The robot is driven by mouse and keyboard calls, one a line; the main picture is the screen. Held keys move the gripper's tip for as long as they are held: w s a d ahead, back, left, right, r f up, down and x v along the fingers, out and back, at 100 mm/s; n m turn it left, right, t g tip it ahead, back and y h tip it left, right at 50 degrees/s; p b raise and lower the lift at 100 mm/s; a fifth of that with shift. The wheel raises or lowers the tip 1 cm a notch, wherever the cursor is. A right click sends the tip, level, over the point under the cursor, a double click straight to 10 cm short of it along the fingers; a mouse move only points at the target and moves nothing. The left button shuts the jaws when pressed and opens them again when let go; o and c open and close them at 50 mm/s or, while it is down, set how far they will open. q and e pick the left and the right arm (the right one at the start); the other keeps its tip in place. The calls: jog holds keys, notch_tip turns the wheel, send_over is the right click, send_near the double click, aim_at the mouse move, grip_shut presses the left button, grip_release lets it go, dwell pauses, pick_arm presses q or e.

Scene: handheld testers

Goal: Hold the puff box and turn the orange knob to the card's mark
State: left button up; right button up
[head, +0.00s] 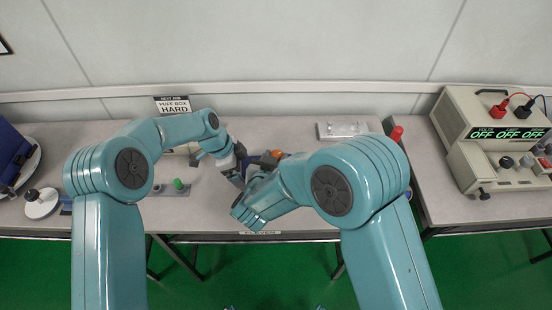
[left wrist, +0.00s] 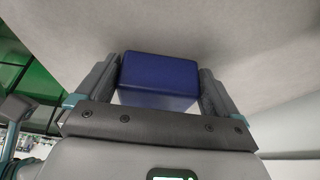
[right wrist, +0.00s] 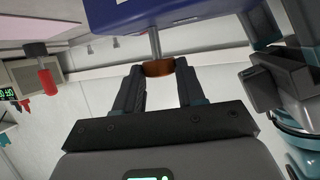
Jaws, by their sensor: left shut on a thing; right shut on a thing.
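The puff box is a blue block; in the left wrist view (left wrist: 160,72) it sits between the fingers of my left gripper (left wrist: 160,85), which is shut on it. In the right wrist view the blue box (right wrist: 170,15) fills the top, with a metal shaft coming from it to the orange-brown knob (right wrist: 158,68). My right gripper (right wrist: 158,78) is shut on this knob, one finger on each side. In the head view both grippers meet at the table's middle, and my arms hide most of the box. The card (head: 173,105) reads PUFF BOX HARD. The knob's mark cannot be made out.
A beige instrument (head: 490,130) with OFF displays and red and black leads stands at the right. A pale plate (head: 342,130) lies at the back. A grey strip with a green knob (head: 179,184) lies left of the grippers. A blue device (head: 12,150) stands far left.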

dwell(0.3)
jog(key=o, duration=1.1)
jog(key=shift+c, duration=0.2)
notch_tip(320, 180, up, 10)
